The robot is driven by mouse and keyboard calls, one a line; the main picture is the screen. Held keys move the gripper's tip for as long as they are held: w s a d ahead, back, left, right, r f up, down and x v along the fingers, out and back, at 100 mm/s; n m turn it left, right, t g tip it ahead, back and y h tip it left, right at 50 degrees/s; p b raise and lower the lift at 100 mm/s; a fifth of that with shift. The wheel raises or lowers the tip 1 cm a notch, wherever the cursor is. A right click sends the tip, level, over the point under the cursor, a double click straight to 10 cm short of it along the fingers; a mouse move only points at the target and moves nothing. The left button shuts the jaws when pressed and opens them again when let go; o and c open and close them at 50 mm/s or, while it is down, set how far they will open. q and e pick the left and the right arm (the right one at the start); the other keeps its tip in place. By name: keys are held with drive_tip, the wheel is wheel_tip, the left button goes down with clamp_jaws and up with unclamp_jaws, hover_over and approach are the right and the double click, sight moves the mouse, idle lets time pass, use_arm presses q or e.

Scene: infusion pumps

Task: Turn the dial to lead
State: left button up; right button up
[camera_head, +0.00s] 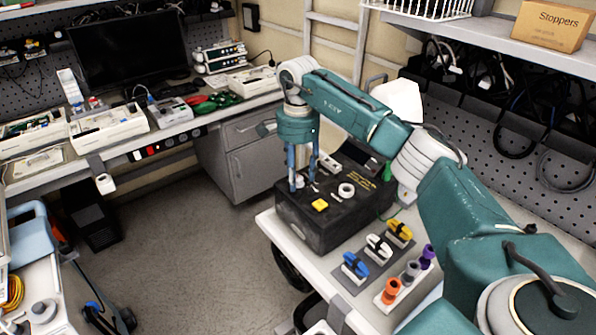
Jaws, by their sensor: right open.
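A black box-shaped device (335,228) stands on the white worktop at the centre. Its top carries a yellow square part (320,205), a white round knob (346,190) and small white parts near my fingers. I cannot tell for certain which of these is the dial, and no "lead" label is readable. My right gripper (302,183) points down over the far left part of the device's top. Its two blue fingers are apart, with nothing seen held between them. I cannot tell whether the fingertips touch the device. My left gripper is not in view.
Blue, white and yellow clamp-like parts (355,265) and a rack with orange, grey and purple knobs (391,291) lie in front of the device. A dark screen unit (357,157) stands behind it. Open floor lies left.

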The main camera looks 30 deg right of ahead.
drive_tip(key=shift+f, duration=0.15)
drive_tip(key=shift+c, duration=0.2)
clamp_jaws()
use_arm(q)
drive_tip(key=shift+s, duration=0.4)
